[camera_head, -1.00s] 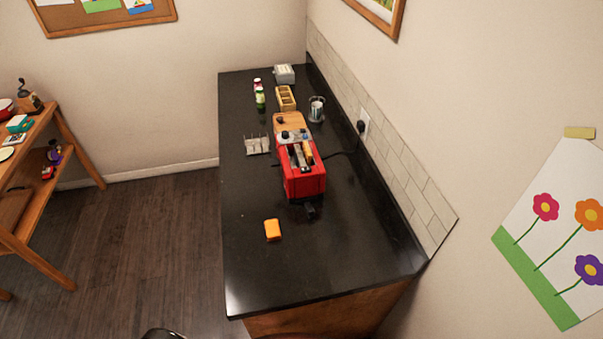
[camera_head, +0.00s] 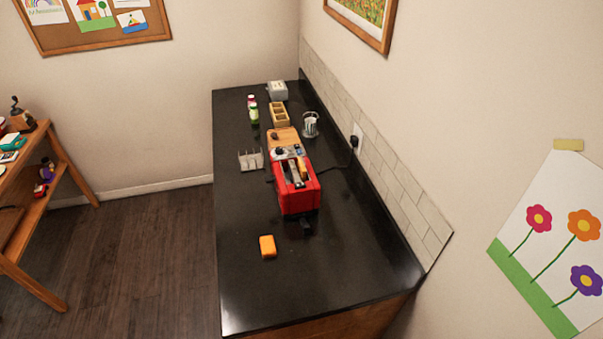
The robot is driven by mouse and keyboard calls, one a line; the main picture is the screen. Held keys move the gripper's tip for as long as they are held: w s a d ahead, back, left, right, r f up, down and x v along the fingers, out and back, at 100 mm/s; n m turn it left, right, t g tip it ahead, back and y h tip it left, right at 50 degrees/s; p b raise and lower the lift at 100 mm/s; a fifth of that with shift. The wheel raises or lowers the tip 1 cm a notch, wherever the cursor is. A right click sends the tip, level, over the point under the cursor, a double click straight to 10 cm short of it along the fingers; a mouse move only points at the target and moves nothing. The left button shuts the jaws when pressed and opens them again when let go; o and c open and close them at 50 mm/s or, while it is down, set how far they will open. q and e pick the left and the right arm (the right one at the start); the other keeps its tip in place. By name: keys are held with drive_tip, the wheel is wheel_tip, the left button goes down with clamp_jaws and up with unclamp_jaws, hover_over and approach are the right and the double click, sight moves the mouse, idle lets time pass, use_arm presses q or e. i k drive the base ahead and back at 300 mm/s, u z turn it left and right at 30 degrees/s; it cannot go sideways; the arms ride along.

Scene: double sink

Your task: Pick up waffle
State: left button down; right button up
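A small orange-yellow block (camera_head: 267,246), which may be the waffle, lies flat on the near part of the black counter (camera_head: 250,300). A red toaster (camera_head: 298,197) stands on the counter behind it and to the right. Brownish pieces (camera_head: 300,170) show in the toaster's top slots; they are too small to tell what they are. Neither of my grippers shows in the view.
Behind the toaster are a wooden board (camera_head: 282,137), a metal rack (camera_head: 250,160), a wooden box (camera_head: 279,114), a glass holder (camera_head: 310,125), bottles (camera_head: 254,114) and a grey container (camera_head: 277,90). A wooden shelf (camera_head: 62,165) stands at left. The counter's near end is clear.

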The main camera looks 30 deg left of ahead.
sight(300, 168)
drive_tip(key=z, duration=0.65)
drive_tip(key=k, duration=1.1)
drive_tip(key=u, duration=0.25)
drive_tip(key=i, duration=0.5)
